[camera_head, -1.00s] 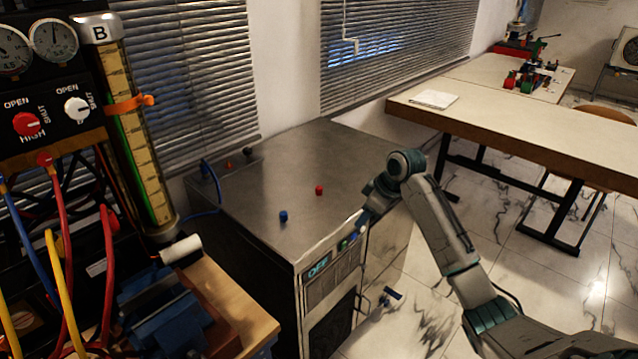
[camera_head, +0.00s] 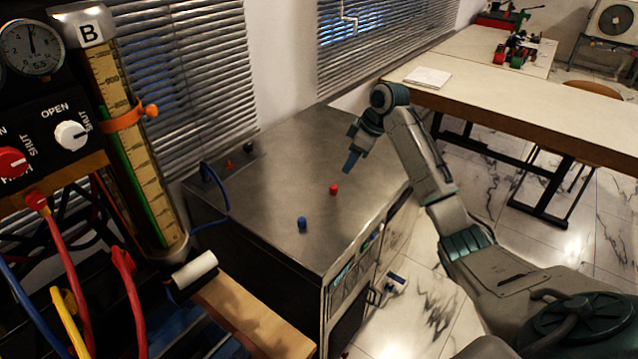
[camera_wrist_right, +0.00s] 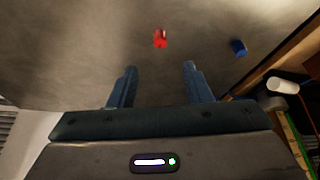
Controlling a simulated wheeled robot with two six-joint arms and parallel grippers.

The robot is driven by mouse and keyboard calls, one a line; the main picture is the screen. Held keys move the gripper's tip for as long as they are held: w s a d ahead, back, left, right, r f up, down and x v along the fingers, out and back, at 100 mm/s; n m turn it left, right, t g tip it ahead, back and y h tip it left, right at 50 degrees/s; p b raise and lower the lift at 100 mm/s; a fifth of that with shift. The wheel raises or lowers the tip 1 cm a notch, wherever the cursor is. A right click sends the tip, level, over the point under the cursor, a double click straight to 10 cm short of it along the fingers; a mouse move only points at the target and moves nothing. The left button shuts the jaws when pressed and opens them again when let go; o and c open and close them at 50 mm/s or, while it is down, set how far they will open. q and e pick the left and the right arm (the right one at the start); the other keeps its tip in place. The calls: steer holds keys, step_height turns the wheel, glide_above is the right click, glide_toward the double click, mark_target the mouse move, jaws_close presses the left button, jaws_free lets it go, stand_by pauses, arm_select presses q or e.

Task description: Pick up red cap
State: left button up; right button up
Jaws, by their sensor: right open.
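The small red cap (camera_head: 334,189) stands on the grey metal top of the cabinet (camera_head: 262,186), near its right side. It also shows in the right wrist view (camera_wrist_right: 160,39), beyond the fingertips and roughly between their lines. My right gripper (camera_head: 351,163) is above the cabinet top, just up and right of the red cap. In the right wrist view its two blue fingers (camera_wrist_right: 160,68) are apart with nothing between them. A blue cap (camera_head: 302,224) stands to the left and nearer on the same top. My left gripper is out of view.
A gauge panel with hoses and a scaled tube (camera_head: 123,130) stands at the left. A white roll (camera_head: 194,270) lies by a wooden edge. A blue hose (camera_head: 217,190) and small dark knob (camera_head: 248,146) are at the cabinet's back left. The middle top is clear.

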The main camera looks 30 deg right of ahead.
mark_target(334, 186)
steer(key=x, duration=0.4)
steer(key=shift+s+p, duration=0.2)
steer(key=shift+p, duration=0.2)
steer(key=x, duration=0.2)
steer(key=p+x, duration=0.1)
steer(key=x, duration=0.2)
steer(key=shift+w+a+p, duration=0.15)
steer(key=shift+w+p, duration=0.1)
steer(key=shift+p, duration=0.05)
steer(key=shift+w+a+f, duration=0.15)
steer(key=shift+w+f, duration=0.05)
steer(key=shift+f, duration=0.5)
jaws_close()
